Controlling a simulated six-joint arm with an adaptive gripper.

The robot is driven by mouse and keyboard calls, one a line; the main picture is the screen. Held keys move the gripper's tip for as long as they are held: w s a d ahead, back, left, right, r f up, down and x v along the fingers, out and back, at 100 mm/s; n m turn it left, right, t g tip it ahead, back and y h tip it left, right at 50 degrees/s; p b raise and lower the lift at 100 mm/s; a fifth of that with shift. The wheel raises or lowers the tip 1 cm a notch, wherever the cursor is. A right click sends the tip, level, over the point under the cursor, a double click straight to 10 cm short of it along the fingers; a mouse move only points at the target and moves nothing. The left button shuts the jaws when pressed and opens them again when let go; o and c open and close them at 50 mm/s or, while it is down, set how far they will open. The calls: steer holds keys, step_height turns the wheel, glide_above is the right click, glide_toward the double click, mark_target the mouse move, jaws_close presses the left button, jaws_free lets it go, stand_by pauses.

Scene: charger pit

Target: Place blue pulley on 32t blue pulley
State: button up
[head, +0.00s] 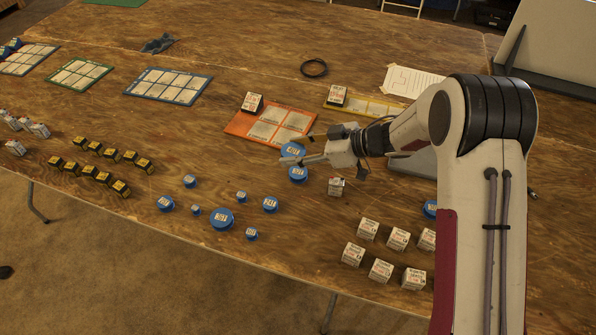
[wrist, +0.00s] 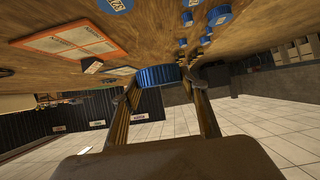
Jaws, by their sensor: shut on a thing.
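My gripper (head: 308,149) reaches left over the table and is shut on a blue pulley (head: 292,149). In the wrist view this pulley (wrist: 158,77) sits edge-on between the two fingertips (wrist: 160,85), its ribbed side showing. Another blue pulley (head: 298,174) with a white label is just nearer the camera than the held one. More labelled blue pulleys of several sizes lie on the table to the left front, among them a large one (head: 221,218) and a mid-sized one (head: 270,204).
An orange board (head: 246,124) lies behind my gripper, with a yellow one (head: 365,107) to its right. A small white box (head: 336,187) stands below my wrist. Several white boxes (head: 381,270) stand front right, black-yellow boxes (head: 101,179) at left. The back table is mostly clear.

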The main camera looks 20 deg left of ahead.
mark_target(298, 144)
steer(key=shift+w+a+m+t, duration=0.2)
steer(key=shift+a+m+t, duration=0.1)
steer(key=shift+a, duration=0.35)
steer(key=shift+w+a+m+t, duration=0.15)
steer(key=shift+w+m+t, duration=0.15)
steer(key=shift+w, duration=0.05)
steer(key=shift+w+d+f+m+t, duration=0.15)
steer(key=shift+w+m+t, duration=0.2)
steer(key=shift+w, duration=0.1)
steer(key=shift+w+d+f+m+t, duration=0.15)
steer(key=shift+w+m+t, duration=0.1)
steer(key=shift+w+t, duration=0.15)
steer(key=shift+w+d+f+m+t+h, duration=0.15)
steer(key=shift+w+d+f+m+t, duration=0.05)
steer(key=shift+w, duration=0.2)
steer(key=shift+w+d+f+m+t+h, duration=0.15)
steer(key=shift+w+d+m, duration=0.05)
steer(key=shift+w, duration=0.15)
steer(key=shift+f, duration=3.1)
steer(key=shift+f, duration=1.85)
steer(key=shift+f, duration=0.1)
